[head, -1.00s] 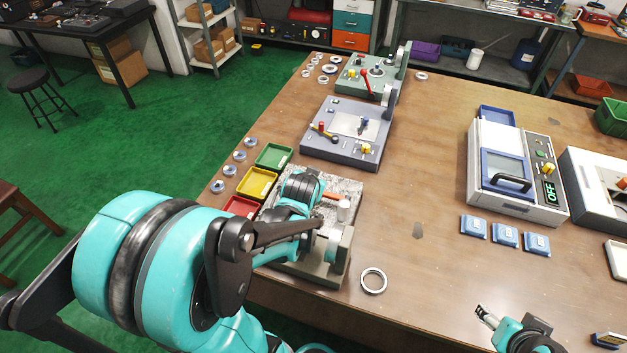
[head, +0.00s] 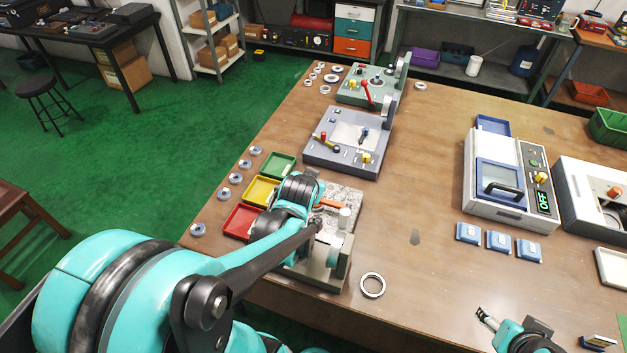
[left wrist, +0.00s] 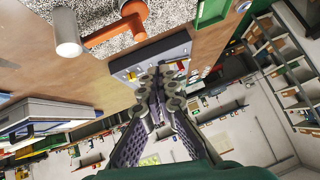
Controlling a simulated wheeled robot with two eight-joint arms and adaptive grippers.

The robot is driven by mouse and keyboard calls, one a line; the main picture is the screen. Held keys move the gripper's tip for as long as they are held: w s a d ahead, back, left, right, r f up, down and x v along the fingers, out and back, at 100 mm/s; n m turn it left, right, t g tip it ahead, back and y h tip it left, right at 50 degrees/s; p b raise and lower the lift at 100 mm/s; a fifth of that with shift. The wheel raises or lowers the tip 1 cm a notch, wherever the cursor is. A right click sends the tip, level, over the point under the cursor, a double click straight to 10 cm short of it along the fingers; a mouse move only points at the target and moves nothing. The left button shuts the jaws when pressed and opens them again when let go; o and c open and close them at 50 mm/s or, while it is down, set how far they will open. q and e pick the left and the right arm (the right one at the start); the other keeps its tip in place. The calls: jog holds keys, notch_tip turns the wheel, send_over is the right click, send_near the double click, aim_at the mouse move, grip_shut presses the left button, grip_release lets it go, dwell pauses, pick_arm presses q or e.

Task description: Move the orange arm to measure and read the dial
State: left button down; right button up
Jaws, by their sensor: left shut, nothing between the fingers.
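The orange arm (head: 329,203) lies over the speckled granite plate (head: 345,194) of the near station, beside an upright pale cylinder (head: 344,218). In the left wrist view the orange arm (left wrist: 116,32) and the cylinder (left wrist: 66,32) show at the top left. My left gripper (left wrist: 162,76) is shut and empty, its fingertips apart from the orange arm in that view. In the head view my own arm hides part of the station and most of this gripper. No readable dial face shows. My right gripper (head: 482,315) is at the lower right, away from the station; its opening is unclear.
Green (head: 279,165), yellow (head: 261,191) and red (head: 241,222) trays stand left of the station, with several small rings beyond. A larger ring (head: 373,285) lies to its right. A grey station (head: 345,140) stands behind. The table's middle is clear.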

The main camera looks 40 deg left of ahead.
pick_arm(q)
jog(key=v, duration=0.2)
jog(key=p+v, duration=0.1)
jog(key=v, duration=0.1)
jog(key=a+p+v, duration=0.1)
jog(key=v, duration=0.1)
jog(key=shift+r, duration=0.1)
dwell(0.3)
jog(key=s+d+h+b, duration=0.1)
jog(key=s+d, duration=0.1)
jog(key=d, duration=0.3)
jog(key=s+d+f+m+h+b, duration=0.1)
jog(key=s+d+b, duration=0.1)
jog(key=d, duration=0.3)
jog(key=s+d+f+g+h+b, duration=0.1)
jog(key=s+d+h, duration=0.1)
jog(key=d, duration=0.4)
jog(key=shift+s+f+m+b, duration=0.1)
jog(key=shift+s+m+b, duration=0.25)
jog(key=shift+s, duration=0.25)
jog(key=shift+s+d, duration=0.1)
jog(key=shift+d, duration=0.05)
